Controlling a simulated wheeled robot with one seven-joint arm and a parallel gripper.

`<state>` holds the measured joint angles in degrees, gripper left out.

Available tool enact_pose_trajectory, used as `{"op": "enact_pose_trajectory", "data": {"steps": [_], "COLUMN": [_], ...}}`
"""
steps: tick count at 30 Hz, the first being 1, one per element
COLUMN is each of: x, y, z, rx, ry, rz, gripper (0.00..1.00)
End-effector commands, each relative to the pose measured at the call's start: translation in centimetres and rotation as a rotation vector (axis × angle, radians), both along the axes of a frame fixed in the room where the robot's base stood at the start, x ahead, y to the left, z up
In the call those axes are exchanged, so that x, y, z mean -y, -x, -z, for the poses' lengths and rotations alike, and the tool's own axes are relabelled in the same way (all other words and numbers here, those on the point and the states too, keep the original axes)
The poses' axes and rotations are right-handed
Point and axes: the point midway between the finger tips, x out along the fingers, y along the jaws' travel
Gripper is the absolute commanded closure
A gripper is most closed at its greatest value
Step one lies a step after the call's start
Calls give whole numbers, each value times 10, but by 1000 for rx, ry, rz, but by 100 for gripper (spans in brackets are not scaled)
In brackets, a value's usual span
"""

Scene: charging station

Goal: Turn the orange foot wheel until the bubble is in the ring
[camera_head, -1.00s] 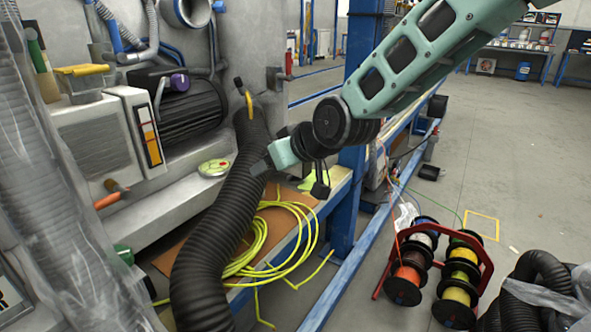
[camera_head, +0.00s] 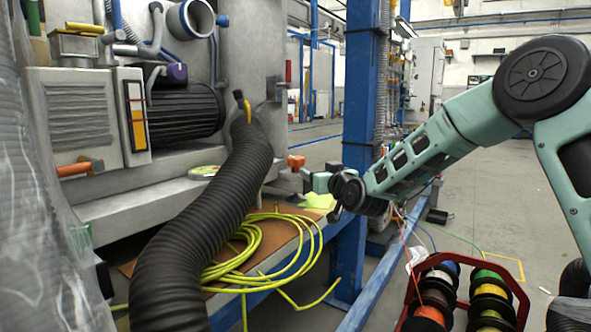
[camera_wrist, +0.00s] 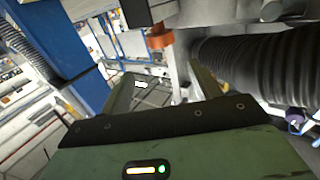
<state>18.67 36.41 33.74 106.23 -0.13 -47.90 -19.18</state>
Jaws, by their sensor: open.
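The orange foot wheel (camera_head: 295,162) shows at the right end of the grey machine in the head view. In the wrist view the wheel (camera_wrist: 160,36) is ahead of the fingers, near the top middle. My gripper (camera_head: 308,181) is just right of and below the wheel in the head view. In the wrist view my gripper (camera_wrist: 165,84) has its fingers apart, with nothing seen held between them, and the wheel lies beyond them. A round green-and-white disc, likely the level (camera_head: 205,170), sits on the machine ledge. Its bubble and ring are too small to read.
A thick black corrugated hose (camera_head: 205,215) runs beside the ledge, left of the wheel. A blue post (camera_head: 358,130) stands close behind my gripper. A yellow cable coil (camera_head: 285,250) lies on the board below. Another orange handle (camera_head: 78,168) is at far left. Cable reels (camera_head: 435,300) stand right.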

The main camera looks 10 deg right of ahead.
Motion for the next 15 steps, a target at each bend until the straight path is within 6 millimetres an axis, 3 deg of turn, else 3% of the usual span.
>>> {"op": "enact_pose_trajectory", "data": {"steps": [15], "x": [-15], "y": [-81], "z": [3], "rx": [-1], "ry": [-3], "rz": [-1], "gripper": [37]}}
